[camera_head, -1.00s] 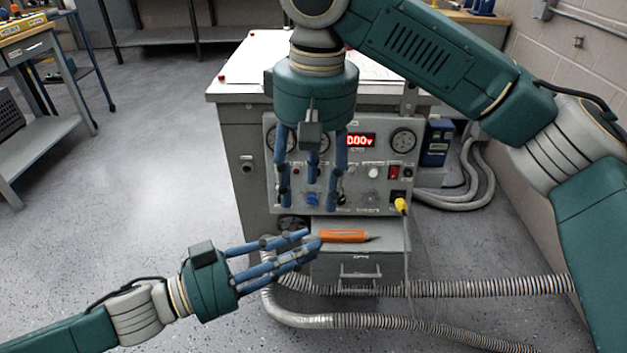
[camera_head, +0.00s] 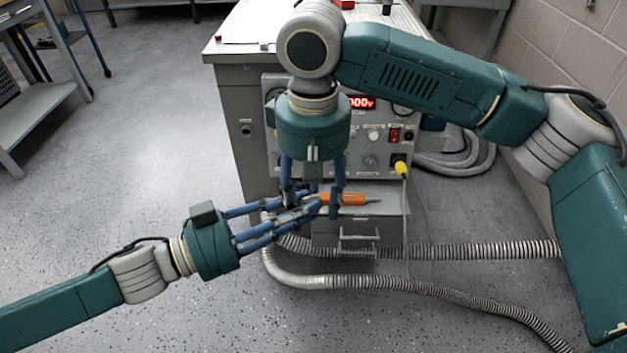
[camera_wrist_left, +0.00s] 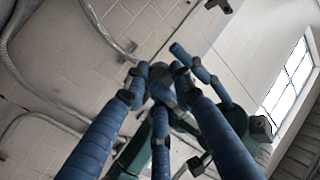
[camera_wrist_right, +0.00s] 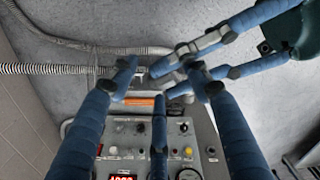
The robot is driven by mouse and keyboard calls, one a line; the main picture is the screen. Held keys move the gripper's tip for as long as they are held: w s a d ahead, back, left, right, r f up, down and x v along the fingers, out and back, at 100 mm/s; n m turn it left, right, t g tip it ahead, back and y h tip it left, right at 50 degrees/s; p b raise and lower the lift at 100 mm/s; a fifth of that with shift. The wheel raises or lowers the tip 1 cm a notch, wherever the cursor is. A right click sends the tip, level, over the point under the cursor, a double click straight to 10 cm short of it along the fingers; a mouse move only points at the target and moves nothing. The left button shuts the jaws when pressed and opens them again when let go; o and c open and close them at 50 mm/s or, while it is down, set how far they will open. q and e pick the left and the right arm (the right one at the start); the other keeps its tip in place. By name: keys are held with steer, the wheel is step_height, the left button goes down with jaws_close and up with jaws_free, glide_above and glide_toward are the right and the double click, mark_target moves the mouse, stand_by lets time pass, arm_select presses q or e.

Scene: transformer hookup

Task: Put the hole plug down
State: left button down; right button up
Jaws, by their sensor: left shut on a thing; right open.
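My left gripper (camera_head: 314,208) reaches in from the left, its fingers closed together in front of the test cabinet. In the left wrist view a small grey piece (camera_wrist_left: 162,93) shows between its fingertips; I take this to be the hole plug, mostly hidden by the fingers. My right gripper (camera_head: 311,200) points down with its fingers spread around the left fingertips. In the right wrist view its open fingers (camera_wrist_right: 165,85) stand either side of the left gripper's fingertips (camera_wrist_right: 182,68). I cannot tell whether the right fingers touch the plug.
An orange-handled tool (camera_head: 352,199) lies on the ledge above the cabinet's drawer (camera_head: 358,233), just beyond the fingers. The control panel (camera_head: 372,148) with a yellow plug (camera_head: 400,168) stands behind. Ribbed hoses (camera_head: 470,250) run along the floor. Open floor (camera_head: 130,150) lies to the left.

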steer(key=shift+f, duration=0.15)
steer(key=shift+c, duration=0.5)
jaws_close()
arm_select(q)
steer(key=c, duration=1.4)
jaws_free()
steer(key=shift+o, duration=0.2)
